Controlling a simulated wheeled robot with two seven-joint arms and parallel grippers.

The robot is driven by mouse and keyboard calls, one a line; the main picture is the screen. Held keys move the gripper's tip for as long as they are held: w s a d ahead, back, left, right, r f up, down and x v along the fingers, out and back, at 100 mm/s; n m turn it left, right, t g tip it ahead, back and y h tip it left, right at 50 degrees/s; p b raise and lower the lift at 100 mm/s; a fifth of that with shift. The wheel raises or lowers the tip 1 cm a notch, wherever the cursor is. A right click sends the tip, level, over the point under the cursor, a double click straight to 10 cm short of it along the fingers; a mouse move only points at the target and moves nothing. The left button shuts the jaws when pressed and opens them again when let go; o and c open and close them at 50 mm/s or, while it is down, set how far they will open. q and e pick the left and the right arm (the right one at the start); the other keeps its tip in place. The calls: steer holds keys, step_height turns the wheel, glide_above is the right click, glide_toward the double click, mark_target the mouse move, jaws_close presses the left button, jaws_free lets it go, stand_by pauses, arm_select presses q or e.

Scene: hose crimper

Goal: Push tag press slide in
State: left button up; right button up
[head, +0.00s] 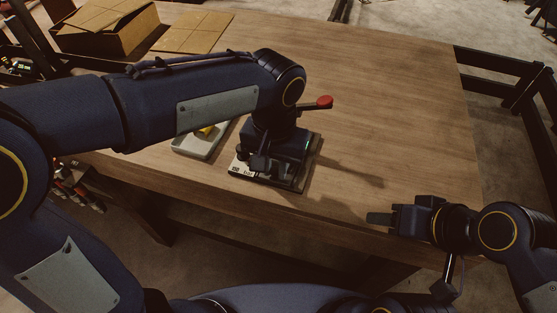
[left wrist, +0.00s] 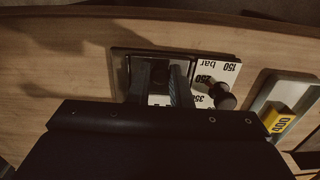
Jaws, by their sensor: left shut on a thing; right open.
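The dark press device (head: 298,178) stands on the table near its front edge, below my left wrist. Its white plate (left wrist: 218,76) is marked 150, 250 and 350 bar and carries a dark round knob (left wrist: 221,96). My left gripper (head: 262,163) points down at the device; in the left wrist view its fingers (left wrist: 160,72) are shut on a dark part between them, apparently the slide, mostly hidden. A red-ended lever (head: 323,102) sticks out to the right behind my wrist. My right gripper (head: 380,218) is open and empty, at the table's front edge.
A grey tray (left wrist: 262,100) with a yellow block (left wrist: 277,118) lies beside the device, partly behind my left arm in the head view. A cardboard box (head: 105,30) and a flat cardboard sheet (head: 195,32) are at the back left. The table's right side is clear.

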arm_select(q)
steer(key=shift+w+d+p, duration=0.35)
steer(key=shift+w+p, duration=0.1)
steer(key=shift+w, duration=0.45)
steer(key=shift+w+d+p, duration=0.3)
steer(key=shift+w+p, duration=0.15)
steer(key=shift+w, duration=0.4)
steer(key=shift+w+d, duration=0.1)
steer(key=shift+w, duration=0.2)
steer(key=shift+w+d+r+p, duration=0.1)
steer(key=shift+w+d+p, duration=0.1)
steer(key=shift+w+p, duration=0.3)
steer(key=shift+w+d+p, duration=0.2)
steer(key=shift+w+p, duration=0.1)
steer(key=shift+w, duration=0.4)
steer(key=o, duration=1.5)
steer(key=shift+o, duration=0.2)
steer(key=shift+w+r+p, duration=0.1)
steer(key=shift+r+p, duration=0.9)
steer(key=shift+r, duration=0.05)
step_height(320, 180, up, 7)
steer(key=p, duration=0.6)
